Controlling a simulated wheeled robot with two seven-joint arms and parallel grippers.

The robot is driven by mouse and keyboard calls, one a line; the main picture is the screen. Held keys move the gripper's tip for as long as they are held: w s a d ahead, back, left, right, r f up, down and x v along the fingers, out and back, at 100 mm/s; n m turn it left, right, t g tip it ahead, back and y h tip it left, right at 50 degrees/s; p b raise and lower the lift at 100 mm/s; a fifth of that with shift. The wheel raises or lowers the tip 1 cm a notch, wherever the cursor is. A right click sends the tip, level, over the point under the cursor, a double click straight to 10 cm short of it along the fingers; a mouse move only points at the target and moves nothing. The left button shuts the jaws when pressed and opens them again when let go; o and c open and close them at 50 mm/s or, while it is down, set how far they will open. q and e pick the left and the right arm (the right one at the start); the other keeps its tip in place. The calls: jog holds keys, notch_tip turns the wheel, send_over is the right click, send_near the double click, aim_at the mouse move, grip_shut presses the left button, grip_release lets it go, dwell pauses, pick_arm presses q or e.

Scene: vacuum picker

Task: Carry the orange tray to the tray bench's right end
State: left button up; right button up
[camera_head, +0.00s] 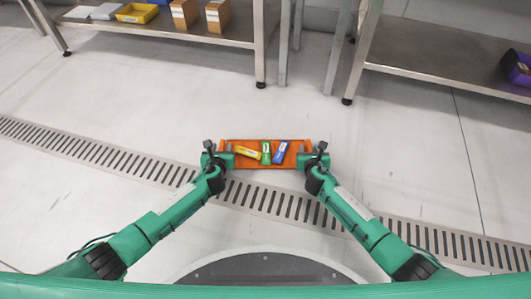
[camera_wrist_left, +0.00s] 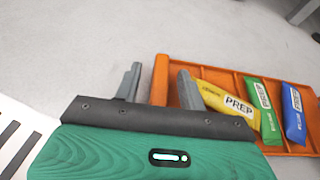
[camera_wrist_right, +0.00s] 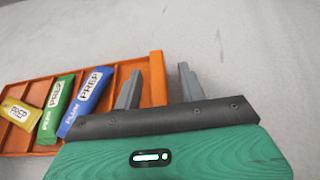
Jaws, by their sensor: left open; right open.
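The orange tray (camera_head: 296,147) is in front of me between my two grippers, holding a yellow packet (camera_head: 247,152), a green packet (camera_head: 266,152) and a blue packet (camera_head: 280,152). My left gripper (camera_head: 224,150) is open, its fingers either side of the tray's left end wall, which shows in the left wrist view (camera_wrist_left: 160,78). My right gripper (camera_head: 310,150) is open, its fingers either side of the right end wall, which shows in the right wrist view (camera_wrist_right: 157,78). Small gaps show beside the walls. What is under the tray cannot be made out.
A metal bench (camera_head: 215,38) at the back left has a yellow bin (camera_head: 137,13) and brown boxes (camera_head: 185,13) on its lower shelf. Another metal bench (camera_head: 440,62) at the right bears a purple bin (camera_head: 518,70). A floor drain grate (camera_head: 120,162) crosses the open floor.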

pick_arm(q)
jog(key=shift+w, duration=0.2)
pick_arm(e)
jog(key=shift+w, duration=0.2)
pick_arm(q)
jog(key=shift+c, duration=0.4)
pick_arm(e)
jog(key=shift+c, duration=0.4)
pick_arm(q)
grip_shut()
pick_arm(e)
grip_shut()
jog(key=shift+r, duration=0.1)
